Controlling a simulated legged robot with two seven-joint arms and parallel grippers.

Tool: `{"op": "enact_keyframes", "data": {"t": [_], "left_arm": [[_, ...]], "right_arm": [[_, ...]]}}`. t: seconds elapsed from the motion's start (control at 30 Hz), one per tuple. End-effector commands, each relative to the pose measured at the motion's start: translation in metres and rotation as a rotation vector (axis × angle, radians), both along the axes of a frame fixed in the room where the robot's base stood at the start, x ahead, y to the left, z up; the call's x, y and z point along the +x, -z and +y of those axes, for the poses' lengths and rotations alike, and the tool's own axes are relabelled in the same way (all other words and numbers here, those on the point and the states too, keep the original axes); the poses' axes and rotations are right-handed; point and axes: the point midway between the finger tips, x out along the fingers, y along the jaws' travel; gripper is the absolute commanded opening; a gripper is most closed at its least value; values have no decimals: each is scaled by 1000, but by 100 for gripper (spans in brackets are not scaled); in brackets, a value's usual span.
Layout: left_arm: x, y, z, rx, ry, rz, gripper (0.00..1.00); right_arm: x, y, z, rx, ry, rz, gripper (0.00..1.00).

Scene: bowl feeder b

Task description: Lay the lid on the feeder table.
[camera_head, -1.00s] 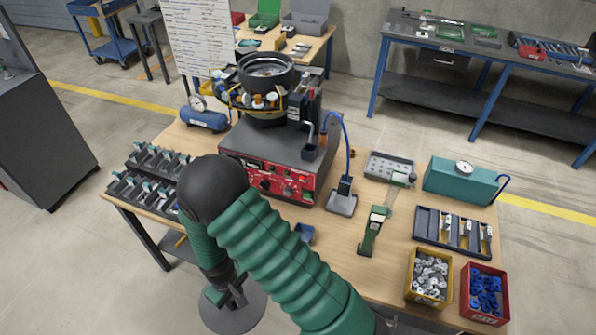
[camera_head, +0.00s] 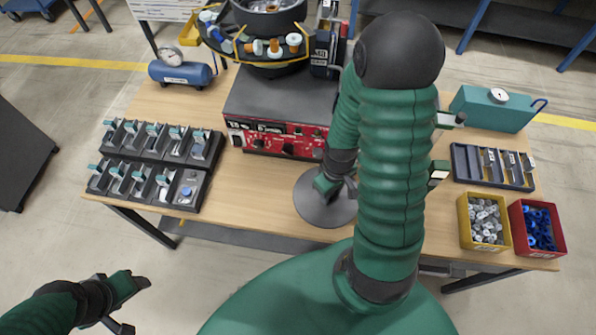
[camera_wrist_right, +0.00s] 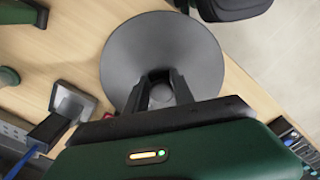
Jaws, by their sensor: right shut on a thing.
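The lid (camera_head: 312,212) is a round dark grey disc with a raised middle. My right gripper (camera_head: 335,187) is shut on it. In the head view the lid is over the table's front part, before the red-fronted feeder base. In the wrist view the lid (camera_wrist_right: 195,40) lies flat in front of the fingers (camera_wrist_right: 160,88), with wood around it. I cannot tell whether it touches the table. The feeder table (camera_head: 240,190) has a bare wooden top.
Racks (camera_head: 150,165) with several parts stand at the table's left. The feeder base (camera_head: 280,115) carries the bowl (camera_head: 268,18) behind the lid. A yellow bin (camera_head: 484,222) and a red bin (camera_head: 537,228) stand at the right. Bare wood lies between racks and lid.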

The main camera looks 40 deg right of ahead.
Motion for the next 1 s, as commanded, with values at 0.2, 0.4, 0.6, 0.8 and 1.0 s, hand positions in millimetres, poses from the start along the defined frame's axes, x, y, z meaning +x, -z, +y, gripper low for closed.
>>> {"op": "enact_keyframes", "data": {"t": [0.2, 0.4, 0.6, 0.8, 1.0], "left_arm": [[1, -10, 0, 0, 1, -1, 58], [1, -16, 0, 0, 2, -1, 58], [0, -18, 0, 0, 1, -1, 58], [0, -17, 0, 0, 1, -1, 58], [0, -18, 0, 0, 1, -1, 58]], "right_arm": [[54, -1, 43, 3, -6, 1, 0], [89, -2, 76, 2, -3, -2, 0], [107, 14, 93, 0, 4, 6, 0], [108, 40, 91, 2, 5, 3, 0], [108, 70, 89, 3, 4, 1, 0]]}}
